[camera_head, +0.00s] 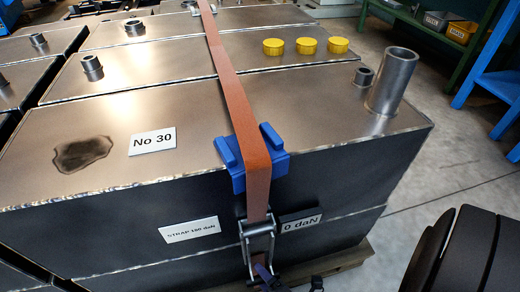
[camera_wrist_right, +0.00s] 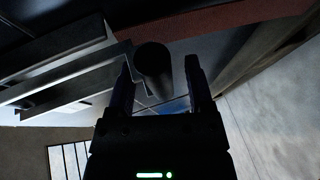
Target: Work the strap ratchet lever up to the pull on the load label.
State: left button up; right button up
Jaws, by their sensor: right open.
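An orange-brown strap (camera_head: 235,90) runs over the metal tanks and down the front face through a blue corner protector (camera_head: 250,160). The strap ratchet (camera_head: 258,240) hangs on the front face below it. The load label (camera_head: 190,230) left of the ratchet seems to read "STRAP 160 daN"; its middle digit is blurred. A dark readout (camera_head: 300,222) right of the ratchet shows "0 daN". In the right wrist view my right gripper (camera_wrist_right: 160,68) is open, with a dark round bar (camera_wrist_right: 152,62), apparently the lever's grip, between its fingers. I cannot tell whether they touch. My left gripper is out of view.
Three yellow caps (camera_head: 306,46) and a tall pipe stub (camera_head: 393,80) stand on the tank top. A "No 30" plate (camera_head: 152,141) and a dark stain (camera_head: 83,153) lie there too. A wooden pallet edge (camera_head: 340,260) sticks out below.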

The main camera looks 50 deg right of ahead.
grip_shut()
dwell(0.3)
dwell(1.1)
